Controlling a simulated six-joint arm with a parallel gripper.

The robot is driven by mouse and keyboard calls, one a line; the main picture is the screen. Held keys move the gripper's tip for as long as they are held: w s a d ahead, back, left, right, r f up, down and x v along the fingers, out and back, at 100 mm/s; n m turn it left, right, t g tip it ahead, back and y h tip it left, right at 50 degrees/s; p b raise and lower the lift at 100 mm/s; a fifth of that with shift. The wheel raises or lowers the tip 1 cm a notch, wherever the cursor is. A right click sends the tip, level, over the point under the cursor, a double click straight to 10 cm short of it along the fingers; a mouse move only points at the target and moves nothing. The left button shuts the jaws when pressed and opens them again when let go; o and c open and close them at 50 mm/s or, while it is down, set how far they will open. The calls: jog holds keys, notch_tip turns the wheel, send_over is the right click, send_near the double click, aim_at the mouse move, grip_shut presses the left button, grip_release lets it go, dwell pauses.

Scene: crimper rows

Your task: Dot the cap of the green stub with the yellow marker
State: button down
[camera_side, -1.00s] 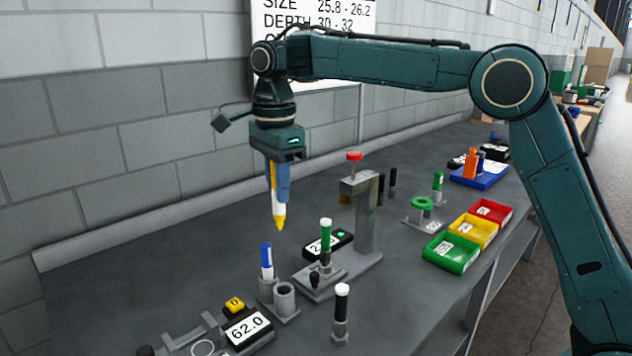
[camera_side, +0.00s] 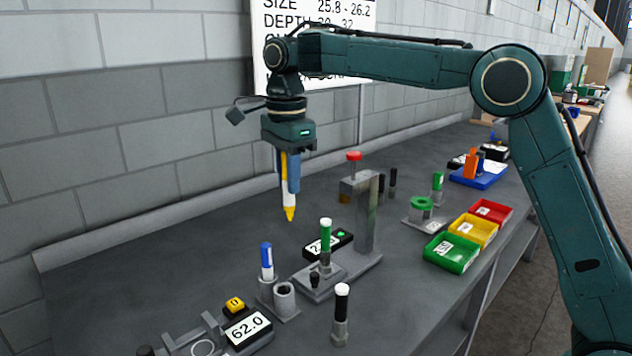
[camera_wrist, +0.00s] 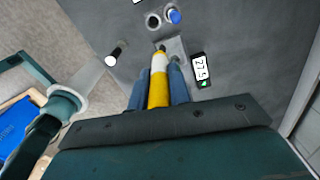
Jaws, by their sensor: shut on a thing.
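My gripper (camera_side: 289,182) is shut on the yellow marker (camera_side: 290,204), which has a white band and points tip down. The marker hangs in the air, upright, left of the green stub (camera_side: 326,240) in the side view. The green stub stands upright in the grey crimper base (camera_side: 318,282), with a white cap (camera_side: 326,222) on top. The marker tip is apart from the cap and slightly higher in the picture. In the wrist view, the marker (camera_wrist: 158,88) lies between my blue fingers and covers part of the crimper; I cannot make out the green stub there.
A blue marker (camera_side: 266,260) stands beside an empty holder tube (camera_side: 285,295). A black stub with a white cap (camera_side: 341,305) stands at the front. The crimper's grey column (camera_side: 367,220) with a red knob (camera_side: 354,156) rises behind the green stub. A display (camera_side: 328,243) sits beside it.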

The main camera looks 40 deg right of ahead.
jog(key=d, duration=1)
jog(key=shift+w+d, duration=0.35)
jog(key=shift+w, duration=0.1)
jog(key=shift+f, duration=0.1)
jog(key=shift+f, duration=1.75)
jog(key=shift+f, duration=0.6)
jog(key=shift+r, duration=0.15)
dwell(0.4)
notch_tip(320, 180, up, 7)
dwell(1.1)
jog(key=shift+f, duration=0.2)
